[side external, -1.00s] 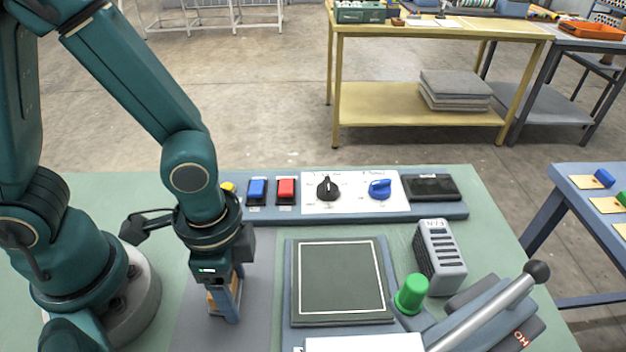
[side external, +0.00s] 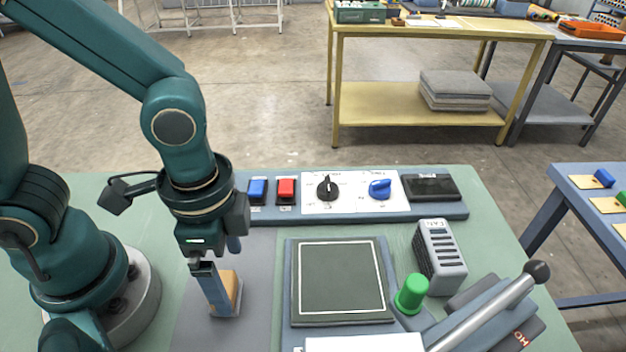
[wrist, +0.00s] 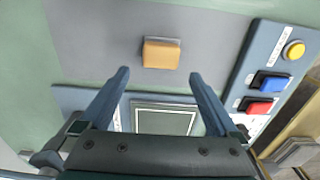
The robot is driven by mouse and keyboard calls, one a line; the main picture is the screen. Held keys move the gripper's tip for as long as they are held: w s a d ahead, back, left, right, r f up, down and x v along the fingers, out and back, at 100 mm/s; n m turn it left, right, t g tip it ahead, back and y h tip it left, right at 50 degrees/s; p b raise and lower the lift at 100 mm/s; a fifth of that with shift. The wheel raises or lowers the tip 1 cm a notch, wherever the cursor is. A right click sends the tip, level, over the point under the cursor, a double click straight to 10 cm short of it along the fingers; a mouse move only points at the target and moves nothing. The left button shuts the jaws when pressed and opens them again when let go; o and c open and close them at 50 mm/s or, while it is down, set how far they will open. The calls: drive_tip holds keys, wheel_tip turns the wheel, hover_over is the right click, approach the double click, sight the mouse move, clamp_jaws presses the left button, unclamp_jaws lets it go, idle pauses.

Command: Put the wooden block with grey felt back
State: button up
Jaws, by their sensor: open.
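The wooden block (side external: 229,288) stands on the grey mat (side external: 262,255), left of the dark framed plate. It also shows in the wrist view (wrist: 161,53), with a thin grey edge along its top that may be the felt. My gripper (side external: 222,282) is open. In the side view one finger passes in front of the block and partly hides it. In the wrist view the two fingers (wrist: 158,82) are wide apart with nothing between them, and the block lies beyond their tips.
The framed plate (side external: 340,281) lies right of the mat. A green knob (side external: 411,294), a grey vented box (side external: 439,257) and a long lever (side external: 492,309) stand further right. A control strip with blue (side external: 257,190) and red (side external: 286,190) buttons and dials runs behind.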

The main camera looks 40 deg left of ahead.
sight(237, 295)
wheel_tip(237, 295, up, 7)
drive_tip(key=w+a+r+n+t, duration=0.2)
drive_tip(key=a+n+t, duration=0.3)
drive_tip(key=a+n, duration=0.3)
drive_tip(key=shift+a+r+n+t, duration=0.2)
drive_tip(key=shift+r+n+t, duration=0.1)
drive_tip(key=shift+r+n, duration=0.3)
drive_tip(key=shift+r, duration=0.1)
idle(0.7)
